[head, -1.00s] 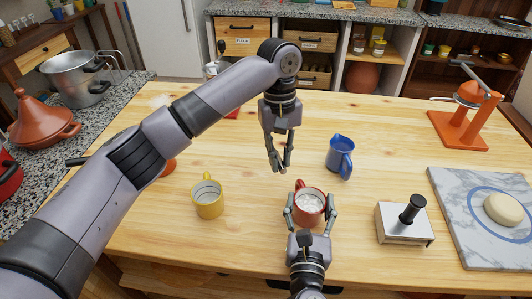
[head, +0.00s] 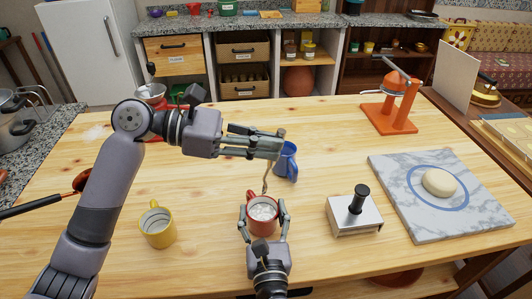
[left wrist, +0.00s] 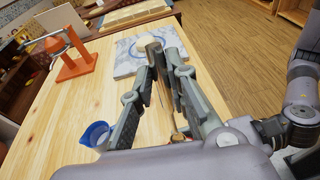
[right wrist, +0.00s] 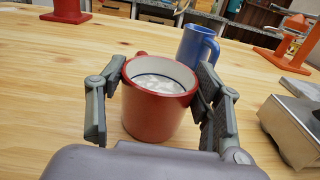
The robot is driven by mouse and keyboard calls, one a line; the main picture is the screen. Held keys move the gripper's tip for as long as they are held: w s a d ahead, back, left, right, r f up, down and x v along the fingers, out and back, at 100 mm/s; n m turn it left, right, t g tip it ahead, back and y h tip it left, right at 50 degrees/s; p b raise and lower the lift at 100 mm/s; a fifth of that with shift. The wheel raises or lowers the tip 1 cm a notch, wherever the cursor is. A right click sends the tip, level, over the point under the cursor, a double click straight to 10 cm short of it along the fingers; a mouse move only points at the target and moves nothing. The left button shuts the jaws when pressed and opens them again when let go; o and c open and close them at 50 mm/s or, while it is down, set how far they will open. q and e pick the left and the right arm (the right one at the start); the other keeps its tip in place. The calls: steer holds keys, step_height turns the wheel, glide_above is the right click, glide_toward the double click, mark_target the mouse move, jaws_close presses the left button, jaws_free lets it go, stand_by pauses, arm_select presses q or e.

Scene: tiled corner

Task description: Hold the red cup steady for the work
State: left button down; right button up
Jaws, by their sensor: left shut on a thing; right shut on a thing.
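The red cup (head: 262,222) stands upright on the table with white contents; it also shows in the right wrist view (right wrist: 155,112). My right gripper (head: 264,222) is shut around it, one finger on each side. My left gripper (head: 278,145) is shut on a thin tan stirrer-like tool (head: 266,178), above and behind the cup. The tool's upper end sticks up past the fingers and its lower part hangs down toward the cup's mouth. I cannot tell whether its tip is inside. The tool's end shows between the left fingers in the left wrist view (left wrist: 153,48).
A blue mug (head: 287,162) stands just behind the cup, partly behind the left gripper. A yellow mug (head: 158,227) is to the left. A metal box with a black knob (head: 354,215) and a marble board with dough (head: 400,190) are to the right. An orange press (head: 390,115) stands behind.

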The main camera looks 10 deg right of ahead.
mark_target(265, 185)
arm_select(q)
steer(key=shift+a+f, duration=0.2)
steer(key=shift+f, duration=1.65)
steer(key=shift+a+f, duration=0.25)
steer(key=shift+f, duration=1.6)
steer(key=shift+a+f, duration=0.2)
steer(key=shift+f, duration=1.65)
steer(key=shift+w, duration=0.1)
